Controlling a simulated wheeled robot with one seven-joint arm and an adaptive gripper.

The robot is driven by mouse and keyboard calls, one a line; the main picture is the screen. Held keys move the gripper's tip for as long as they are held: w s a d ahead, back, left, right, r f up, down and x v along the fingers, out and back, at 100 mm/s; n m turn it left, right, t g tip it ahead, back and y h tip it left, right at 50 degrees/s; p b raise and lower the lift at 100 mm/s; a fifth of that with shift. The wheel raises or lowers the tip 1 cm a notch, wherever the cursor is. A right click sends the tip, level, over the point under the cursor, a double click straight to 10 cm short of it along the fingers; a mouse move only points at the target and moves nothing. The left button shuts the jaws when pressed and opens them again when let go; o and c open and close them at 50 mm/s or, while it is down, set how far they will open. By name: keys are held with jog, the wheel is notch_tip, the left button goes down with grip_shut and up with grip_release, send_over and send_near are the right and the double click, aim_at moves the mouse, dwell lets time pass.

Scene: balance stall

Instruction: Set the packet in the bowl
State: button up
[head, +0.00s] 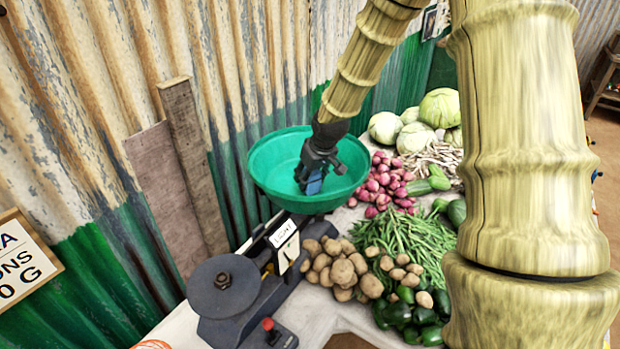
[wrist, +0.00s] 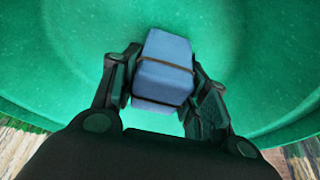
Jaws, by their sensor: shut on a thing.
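The packet is a small blue block with dark bands around it (wrist: 163,68). In the head view the packet (head: 314,186) shows just below my gripper (head: 318,172), inside the outline of the green bowl (head: 270,165). The bowl sits on the balance. In the wrist view my gripper (wrist: 162,85) is shut on the packet, a finger on each side, with the green bowl (wrist: 60,60) filling the background. Whether the packet touches the bowl's floor I cannot tell.
The balance (head: 240,290) has a dark round plate (head: 223,285) at the front left. Potatoes (head: 340,270), green beans (head: 405,240), pink onions (head: 383,185) and cabbages (head: 438,108) crowd the right. A corrugated wall (head: 110,120) stands close behind the bowl.

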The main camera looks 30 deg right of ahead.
jog(key=shift+w+f, duration=0.1)
jog(key=shift+f, duration=0.6)
jog(key=shift+f, duration=0.2)
jog(key=o, duration=1.1)
jog(key=shift+r, duration=0.3)
jog(key=shift+b+v, duration=1.3)
jog(key=shift+v, duration=4.6)
